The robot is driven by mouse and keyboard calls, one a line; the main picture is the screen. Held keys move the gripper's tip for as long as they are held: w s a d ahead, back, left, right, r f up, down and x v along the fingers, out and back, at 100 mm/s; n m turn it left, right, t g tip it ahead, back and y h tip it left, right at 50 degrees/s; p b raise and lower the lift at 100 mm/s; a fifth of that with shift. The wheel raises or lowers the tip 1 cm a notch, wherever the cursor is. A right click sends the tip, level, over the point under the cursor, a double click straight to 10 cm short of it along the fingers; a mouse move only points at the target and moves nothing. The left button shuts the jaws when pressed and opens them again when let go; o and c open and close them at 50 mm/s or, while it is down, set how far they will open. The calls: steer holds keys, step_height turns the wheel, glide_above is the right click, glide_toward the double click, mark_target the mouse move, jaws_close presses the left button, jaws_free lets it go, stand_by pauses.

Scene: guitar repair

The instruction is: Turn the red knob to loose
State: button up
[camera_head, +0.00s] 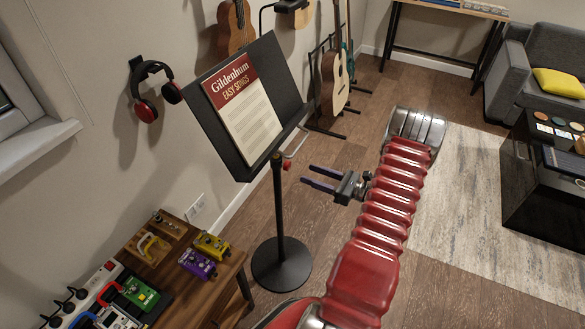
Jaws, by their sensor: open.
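The red knob (287,165) is small and sits on the upper post of the black music stand (279,215), just below the tilted desk. My gripper (305,175) is open and empty. Its two purple-grey fingers point left towards the post, with their tips a little right of the knob and slightly below it in the picture. The tips look apart from the knob, but the depth between them is hard to judge. Any marking for loose or tight is too small to see.
A song book (244,105) rests on the stand's desk. Guitars (335,85) stand behind. A wooden table (180,260) with pedals and electronics is at the lower left, and a black coffee table (540,205) is at the right. The floor around the stand's round base is mostly clear.

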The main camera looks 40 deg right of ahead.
mark_target(290, 166)
steer(key=x, duration=0.8)
steer(key=shift+w, duration=0.1)
steer(key=c, duration=1.1)
